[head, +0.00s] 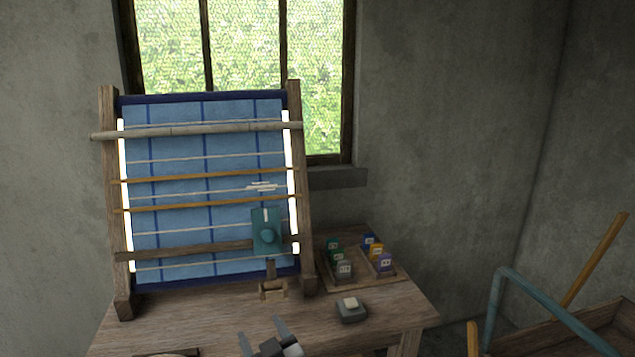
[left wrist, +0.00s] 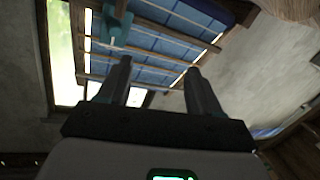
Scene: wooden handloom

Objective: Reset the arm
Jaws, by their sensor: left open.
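My left gripper (head: 263,340) shows at the bottom of the head view, low in front of the table, with its two fingers apart and nothing between them. In the left wrist view the same gripper (left wrist: 160,82) has its fingers spread, with the loom behind them. The wooden handloom (head: 109,190) with blue cloth (head: 180,150) stands upright on the table. It also shows tilted in the left wrist view (left wrist: 185,42). My right gripper is in neither view.
The wooden table (head: 215,318) carries a tray (head: 350,286) of several small coloured blocks and a grey box with a pale top (head: 351,309). A blue-green pipe frame (head: 545,300) stands at the right.

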